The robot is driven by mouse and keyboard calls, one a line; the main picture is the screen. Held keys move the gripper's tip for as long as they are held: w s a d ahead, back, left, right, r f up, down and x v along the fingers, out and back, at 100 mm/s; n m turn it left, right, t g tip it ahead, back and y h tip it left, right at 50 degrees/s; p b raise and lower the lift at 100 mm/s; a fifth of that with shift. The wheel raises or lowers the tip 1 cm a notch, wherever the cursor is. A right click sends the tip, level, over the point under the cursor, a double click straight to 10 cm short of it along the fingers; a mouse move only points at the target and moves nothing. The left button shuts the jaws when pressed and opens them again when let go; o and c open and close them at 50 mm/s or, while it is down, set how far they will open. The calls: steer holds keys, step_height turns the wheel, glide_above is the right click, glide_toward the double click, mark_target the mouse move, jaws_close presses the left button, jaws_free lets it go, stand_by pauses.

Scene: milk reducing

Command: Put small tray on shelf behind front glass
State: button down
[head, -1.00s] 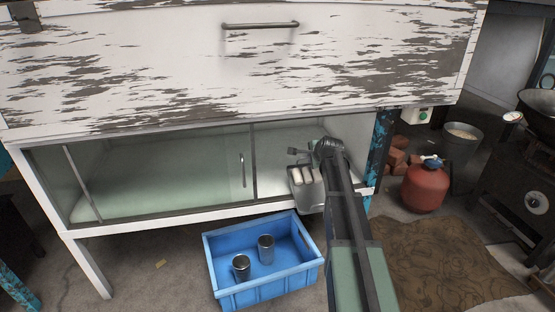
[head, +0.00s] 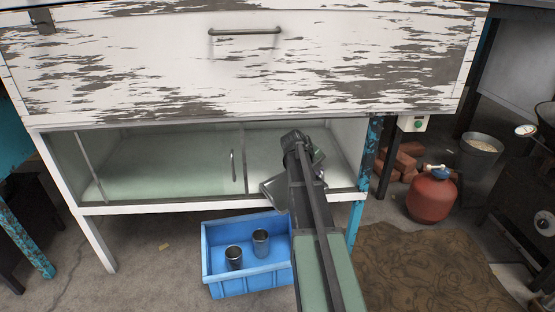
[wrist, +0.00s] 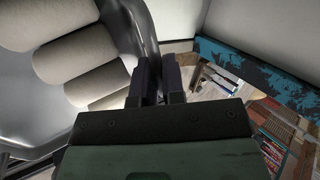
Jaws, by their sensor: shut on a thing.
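The small metal tray (head: 272,191) is at the front of the cabinet's right-hand section, partly hidden by my arm in the head view. In the wrist view the tray (wrist: 28,100) fills the left side, with several pale rolls (wrist: 80,70) lying in it. My gripper (wrist: 160,75) is shut on the tray's rim. In the head view my arm hides the fingers. The shelf (head: 155,180) is the pale floor inside the low cabinet. The front glass (head: 185,160), with a vertical handle, covers the left section; the right section looks open.
A blue crate (head: 246,283) with two metal cups (head: 261,243) stands on the floor below the cabinet. A blue post (head: 371,150) bounds the opening on the right. A red gas bottle (head: 432,195) and bricks stand farther right.

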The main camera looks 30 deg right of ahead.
steer(key=w+d, duration=0.3)
steer(key=w, duration=0.2)
steer(key=w+d, duration=0.2)
steer(key=w, duration=0.3)
steer(key=w+d, duration=0.3)
steer(key=w, duration=0.3)
steer(key=shift+d, duration=0.3)
step_height(320, 180, down, 4)
steer(key=b, duration=0.4)
steer(key=shift+r, duration=0.25)
steer(key=c, duration=1.2)
jaws_free()
steer(key=shift+p, duration=0.35)
steer(key=shift+a+r+p, duration=0.2)
steer(key=shift+r+p, duration=0.15)
steer(key=shift+r, duration=0.05)
steer(key=a, duration=1.2)
steer(key=shift+w+a+r, duration=0.1)
steer(key=shift+w+a, duration=0.1)
steer(key=shift+w, duration=0.15)
